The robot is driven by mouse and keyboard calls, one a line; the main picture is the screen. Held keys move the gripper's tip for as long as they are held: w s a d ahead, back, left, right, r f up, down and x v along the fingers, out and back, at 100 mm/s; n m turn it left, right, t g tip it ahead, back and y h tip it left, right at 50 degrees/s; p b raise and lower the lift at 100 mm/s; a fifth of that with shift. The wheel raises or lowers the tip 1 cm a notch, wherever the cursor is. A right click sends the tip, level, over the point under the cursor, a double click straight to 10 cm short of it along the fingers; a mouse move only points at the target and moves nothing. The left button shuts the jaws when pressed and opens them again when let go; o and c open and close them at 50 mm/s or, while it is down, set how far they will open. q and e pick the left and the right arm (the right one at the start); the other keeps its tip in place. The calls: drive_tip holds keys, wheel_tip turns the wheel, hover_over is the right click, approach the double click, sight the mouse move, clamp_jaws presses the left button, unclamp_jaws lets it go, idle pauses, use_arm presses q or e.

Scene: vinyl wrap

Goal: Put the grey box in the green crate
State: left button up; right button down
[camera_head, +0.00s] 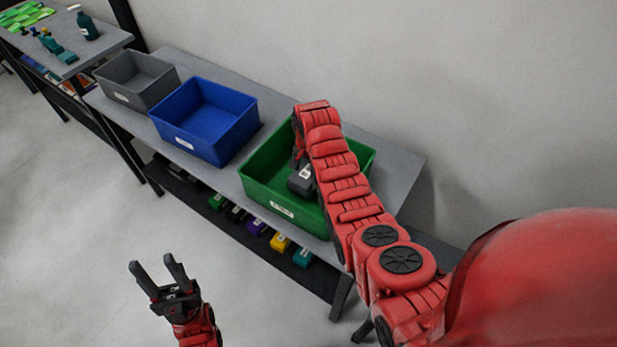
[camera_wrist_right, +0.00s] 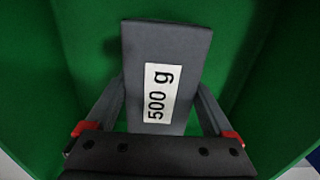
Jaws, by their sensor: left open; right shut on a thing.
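The green crate (camera_head: 258,186) stands on the grey table, at the right end of a row of crates. The grey box (camera_head: 301,181) is inside the crate's outline, held by my right gripper (camera_head: 299,163). In the right wrist view the grey box (camera_wrist_right: 166,60) carries a white "500 g" label and sits between the two fingers of my right gripper (camera_wrist_right: 162,108), with green crate walls (camera_wrist_right: 35,90) around it. I cannot tell whether the box touches the crate floor. My left gripper (camera_head: 153,272) is open and empty, away from the table over the floor.
A blue crate (camera_head: 240,132) and a grey crate (camera_head: 115,92) stand left of the green one on the table (camera_head: 400,160). A lower shelf holds several small coloured items (camera_head: 279,242). Another table (camera_head: 98,41) with a dark bottle (camera_head: 87,25) is at the upper left.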

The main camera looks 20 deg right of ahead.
wheel_tip(320, 180, down, 2)
drive_tip(key=shift+f+p, duration=0.15)
drive_tip(key=shift+p, duration=0.2)
drive_tip(key=shift+f, duration=0.2)
drive_tip(key=shift+f, duration=0.2)
unclamp_jaws()
drive_tip(key=shift+r, duration=0.25)
